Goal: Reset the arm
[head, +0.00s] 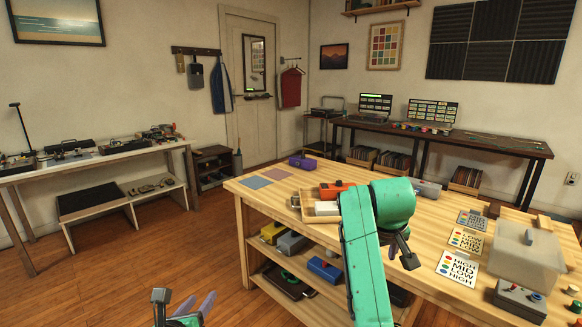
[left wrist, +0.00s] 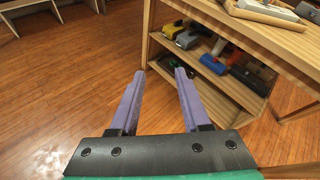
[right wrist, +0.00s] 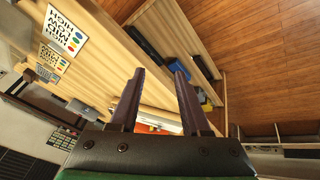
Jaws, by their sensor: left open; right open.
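My left gripper (head: 196,301) shows at the bottom left of the head view, low in front of the wooden workbench (head: 451,207). In the left wrist view its two purple fingers (left wrist: 160,75) are apart, with nothing between them. My right arm (head: 364,262) is teal and reaches up across the bench's front edge in the head view.
Printed cards (head: 457,268), a translucent bin (head: 525,260) and a grey control box (head: 519,300) lie on the bench's right side. A purple box (head: 302,162) stands at its back left. Open wood floor (head: 160,250) lies left of the bench.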

